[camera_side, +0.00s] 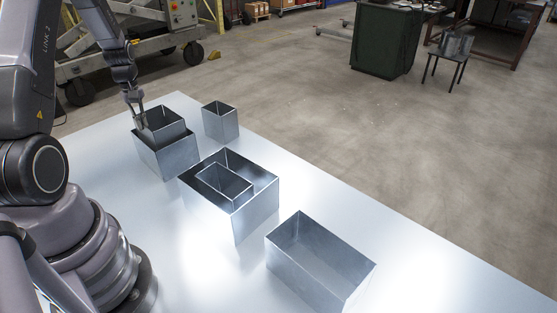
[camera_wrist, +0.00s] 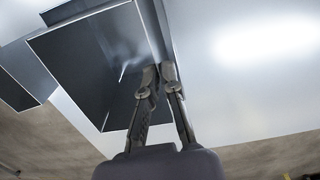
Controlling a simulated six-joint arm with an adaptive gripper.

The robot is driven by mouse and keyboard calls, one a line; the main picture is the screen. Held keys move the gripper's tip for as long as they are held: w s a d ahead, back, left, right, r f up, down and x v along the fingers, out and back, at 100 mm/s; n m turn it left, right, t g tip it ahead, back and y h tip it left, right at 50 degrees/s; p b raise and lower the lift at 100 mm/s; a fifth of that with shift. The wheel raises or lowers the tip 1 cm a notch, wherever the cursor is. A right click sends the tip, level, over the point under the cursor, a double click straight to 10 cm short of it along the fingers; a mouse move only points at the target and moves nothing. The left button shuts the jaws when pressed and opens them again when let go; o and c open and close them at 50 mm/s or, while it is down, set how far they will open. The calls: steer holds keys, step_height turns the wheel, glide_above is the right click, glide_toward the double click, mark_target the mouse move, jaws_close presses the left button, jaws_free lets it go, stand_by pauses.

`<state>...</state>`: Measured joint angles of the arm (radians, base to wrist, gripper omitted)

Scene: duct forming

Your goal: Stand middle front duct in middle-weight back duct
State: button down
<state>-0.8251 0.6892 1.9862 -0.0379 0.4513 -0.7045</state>
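At the back left of the table in the side view, a smaller open sheet-metal duct (camera_side: 170,129) stands within a wider duct (camera_side: 168,163), its rim above the wider one's. I cannot see whether its lower edge touches the table. My gripper (camera_side: 141,126) points down at the left wall of the smaller duct. In the wrist view its fingertips (camera_wrist: 159,74) lie close together on either side of a thin duct wall (camera_wrist: 152,30) and appear shut on it. The dark interior of the held duct (camera_wrist: 85,60) fills the upper left of that view.
A small narrow duct (camera_side: 221,127) stands alone just right of the pair. Nearer, a large duct (camera_side: 256,212) has a smaller duct (camera_side: 222,187) inside it. A wide empty duct (camera_side: 300,279) stands at front right. Table (camera_side: 440,275) is bare towards the right.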

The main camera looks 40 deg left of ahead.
stand_by(0.3)
steer(key=c, duration=1.2)
jaws_free()
steer(key=shift+o, duration=0.2)
steer(key=shift+r, duration=0.1)
steer(key=shift+r, duration=3.45)
